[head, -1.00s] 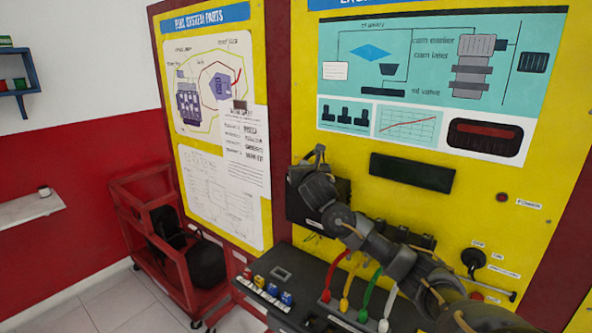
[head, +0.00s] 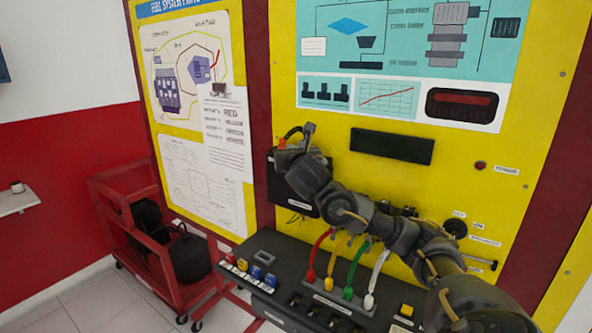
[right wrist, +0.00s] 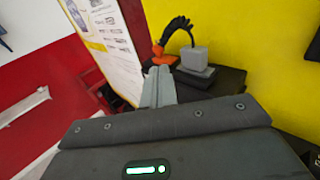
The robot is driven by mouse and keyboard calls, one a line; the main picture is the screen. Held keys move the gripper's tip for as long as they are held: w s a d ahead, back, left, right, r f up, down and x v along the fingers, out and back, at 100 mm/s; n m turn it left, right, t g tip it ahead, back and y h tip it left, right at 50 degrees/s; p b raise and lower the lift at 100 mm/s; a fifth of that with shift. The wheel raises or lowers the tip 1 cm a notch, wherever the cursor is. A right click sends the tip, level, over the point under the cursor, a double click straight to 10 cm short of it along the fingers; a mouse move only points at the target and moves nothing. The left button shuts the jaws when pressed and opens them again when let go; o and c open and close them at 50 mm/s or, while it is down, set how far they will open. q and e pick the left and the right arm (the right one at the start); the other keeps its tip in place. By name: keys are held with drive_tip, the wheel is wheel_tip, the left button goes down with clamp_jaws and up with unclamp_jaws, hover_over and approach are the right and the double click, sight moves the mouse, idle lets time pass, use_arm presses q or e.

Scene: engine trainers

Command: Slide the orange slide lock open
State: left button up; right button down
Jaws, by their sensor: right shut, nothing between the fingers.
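The orange slide lock (right wrist: 158,53) shows in the right wrist view just beyond my fingertips, below a black curved cable and beside a grey block (right wrist: 195,58). In the head view a small orange bit (head: 281,144) shows at the left of my right gripper (head: 288,150), above the dark box on the yellow panel. My right gripper, also in the right wrist view (right wrist: 160,76), is shut and empty, its tips very near the orange lock. I cannot tell whether they touch. My left gripper is not in view.
The yellow trainer panel (head: 330,170) carries a dark box (head: 288,190) behind my right arm. Below, a dark ledge (head: 265,245) holds coloured connectors and red, yellow, green and white cables. A red cart (head: 150,240) stands at the left.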

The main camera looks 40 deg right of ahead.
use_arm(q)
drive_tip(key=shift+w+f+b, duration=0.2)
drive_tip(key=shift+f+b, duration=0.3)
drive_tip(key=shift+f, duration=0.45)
use_arm(e)
drive_tip(key=v, duration=0.4)
drive_tip(key=shift+s+a+f, duration=0.1)
drive_tip(key=shift+a, duration=0.4)
